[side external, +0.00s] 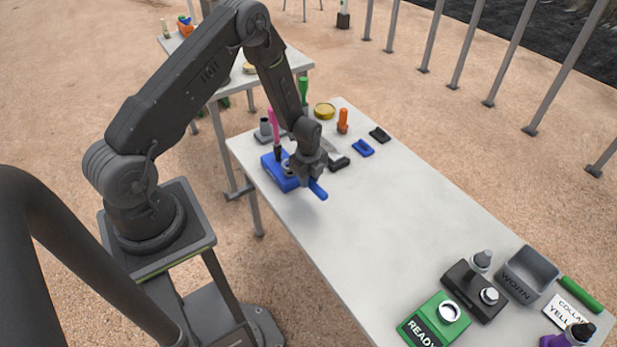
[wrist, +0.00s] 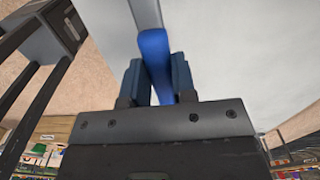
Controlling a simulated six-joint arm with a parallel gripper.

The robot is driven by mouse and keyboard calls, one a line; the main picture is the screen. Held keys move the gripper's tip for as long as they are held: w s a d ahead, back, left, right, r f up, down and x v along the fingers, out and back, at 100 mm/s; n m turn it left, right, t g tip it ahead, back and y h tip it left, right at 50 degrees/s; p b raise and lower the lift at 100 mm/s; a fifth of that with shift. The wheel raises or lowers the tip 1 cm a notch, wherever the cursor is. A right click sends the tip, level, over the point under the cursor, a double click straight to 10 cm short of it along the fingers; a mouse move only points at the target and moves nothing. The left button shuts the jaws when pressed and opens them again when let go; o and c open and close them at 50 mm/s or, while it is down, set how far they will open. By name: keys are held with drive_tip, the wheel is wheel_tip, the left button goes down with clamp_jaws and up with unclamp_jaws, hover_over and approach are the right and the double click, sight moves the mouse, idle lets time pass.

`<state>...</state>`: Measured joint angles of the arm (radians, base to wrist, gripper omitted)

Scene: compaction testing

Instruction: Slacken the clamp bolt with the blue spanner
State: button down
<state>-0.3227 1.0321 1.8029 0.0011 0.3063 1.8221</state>
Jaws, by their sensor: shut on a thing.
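The blue spanner (side external: 318,190) is in my gripper (side external: 308,176), its blue handle end sticking out at the lower right. In the wrist view the blue handle (wrist: 155,55) lies between the two fingers of my gripper (wrist: 158,75), and a grey shank (wrist: 146,14) runs up out of the frame. The spanner's jaw is hidden. A dark clamp-like block (side external: 462,285) with a silver hex bolt head (side external: 489,295) sits near the table's other end, well away from my gripper. I cannot tell for sure that this is the clamp bolt.
A blue block (side external: 272,166) with a pink-handled tool (side external: 272,122) stands close beside my gripper. A green READY block (side external: 434,322) and a grey WORN bin (side external: 530,272) flank the dark block. The table's middle (side external: 385,215) is clear.

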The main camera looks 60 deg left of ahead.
drive_tip(key=shift+f, duration=0.85)
idle(1.7)
drive_tip(key=w+n, duration=0.1)
drive_tip(key=n, duration=0.1)
drive_tip(key=w+n, duration=0.2)
drive_tip(key=shift+w+a, duration=0.1)
drive_tip(key=shift+a, duration=0.25)
drive_tip(key=shift+w+a+n, duration=0.45)
drive_tip(key=shift+w+n, duration=0.2)
drive_tip(key=shift+n, duration=0.2)
drive_tip(key=shift+w+a+n, duration=0.4)
drive_tip(key=shift+w+n, duration=0.2)
drive_tip(key=shift+n, duration=0.25)
drive_tip(key=shift+w+a+n, duration=0.55)
drive_tip(key=shift+a+n, duration=0.15)
drive_tip(key=shift+n, duration=0.4)
drive_tip(key=shift+w+a+n, duration=0.5)
drive_tip(key=shift+a+n, duration=0.15)
drive_tip(key=shift+n, duration=0.45)
drive_tip(key=shift+w+a+n, duration=0.35)
drive_tip(key=shift+a+n, duration=0.5)
drive_tip(key=shift+n, duration=0.15)
drive_tip(key=shift+w+a+n, duration=0.2)
drive_tip(key=shift+a+n, duration=0.85)
drive_tip(key=shift+n, duration=0.35)
drive_tip(key=shift+s+d+m, duration=0.15)
drive_tip(key=shift+d+m, duration=0.5)
drive_tip(key=shift+m, duration=0.15)
